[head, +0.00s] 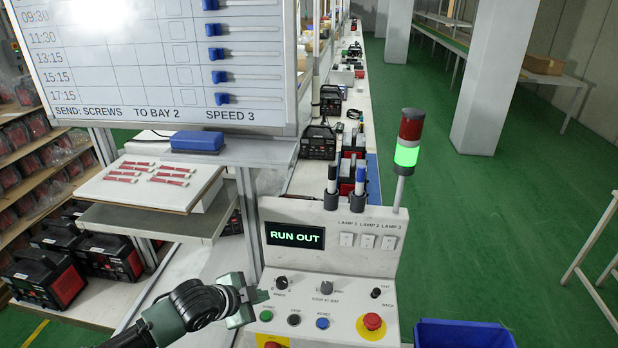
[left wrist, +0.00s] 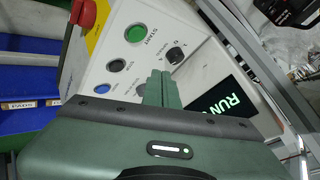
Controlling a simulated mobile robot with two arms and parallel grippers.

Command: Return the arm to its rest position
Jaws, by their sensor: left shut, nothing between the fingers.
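My left arm comes in from the bottom left in the head view. The green button (left wrist: 135,34) is apart from the fingertips there. My right gripper is not in view.
The display (head: 295,236) reads RUN OUT, and the signal tower (head: 408,150) glows green. A red emergency stop (head: 372,322) sits on the panel's right. A blue bin (head: 462,334) stands to the right. A shelf board with red strips (head: 150,184) is left of the panel.

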